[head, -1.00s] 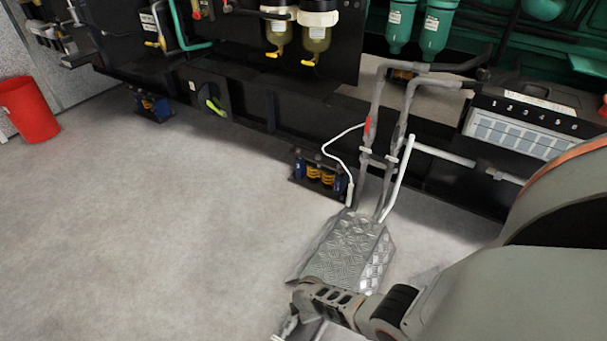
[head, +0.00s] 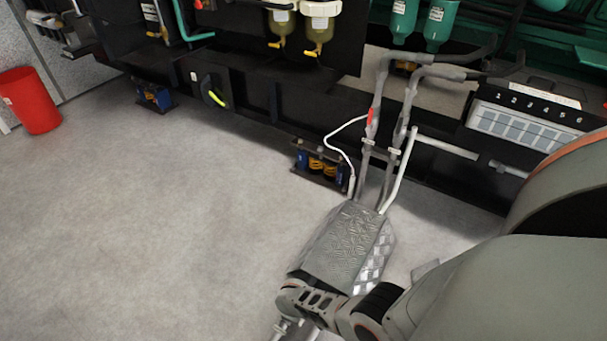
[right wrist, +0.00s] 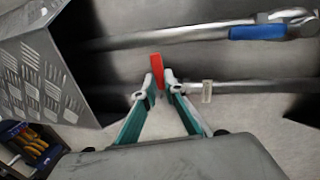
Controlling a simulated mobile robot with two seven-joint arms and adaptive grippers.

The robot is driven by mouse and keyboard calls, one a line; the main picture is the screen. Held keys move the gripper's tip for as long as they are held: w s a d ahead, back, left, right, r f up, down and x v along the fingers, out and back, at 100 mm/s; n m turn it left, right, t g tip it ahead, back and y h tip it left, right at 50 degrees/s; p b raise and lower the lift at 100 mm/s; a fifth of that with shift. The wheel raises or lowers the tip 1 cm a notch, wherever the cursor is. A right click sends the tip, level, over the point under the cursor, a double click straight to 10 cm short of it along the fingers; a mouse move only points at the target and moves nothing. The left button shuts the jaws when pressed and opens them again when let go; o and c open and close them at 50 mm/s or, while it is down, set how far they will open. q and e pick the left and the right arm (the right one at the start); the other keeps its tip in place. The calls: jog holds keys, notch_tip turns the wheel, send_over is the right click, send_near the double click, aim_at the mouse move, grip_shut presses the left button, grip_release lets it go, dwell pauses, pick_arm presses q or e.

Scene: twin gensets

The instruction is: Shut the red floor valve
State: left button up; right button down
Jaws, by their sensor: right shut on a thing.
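In the right wrist view, the red lever (right wrist: 157,71) of the floor valve stands between the fingertips of my right gripper (right wrist: 157,88). The green fingers with pale tips are closed on its lower part, and its upper part sticks out beyond them. The lever is beside a grey pipe (right wrist: 245,87) running across the view; the valve body is mostly hidden. In the head view my right gripper (head: 290,331) is at the bottom edge, partly cut off, and the valve is not visible there. My left gripper is not in view.
A chequer-plate cover (head: 345,245) stands close to my right gripper; it also shows in the wrist view (right wrist: 45,70). A second pipe carries a blue handle (right wrist: 258,32). A red bin (head: 30,101) is at far left. The floor in the middle left is clear.

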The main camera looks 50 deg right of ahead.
jog(key=shift+a+m, duration=0.25)
jog(key=shift+m, duration=0.15)
jog(key=shift+w, duration=0.1)
jog(key=c, duration=2.1)
grip_release()
jog(key=shift+r, duration=0.1)
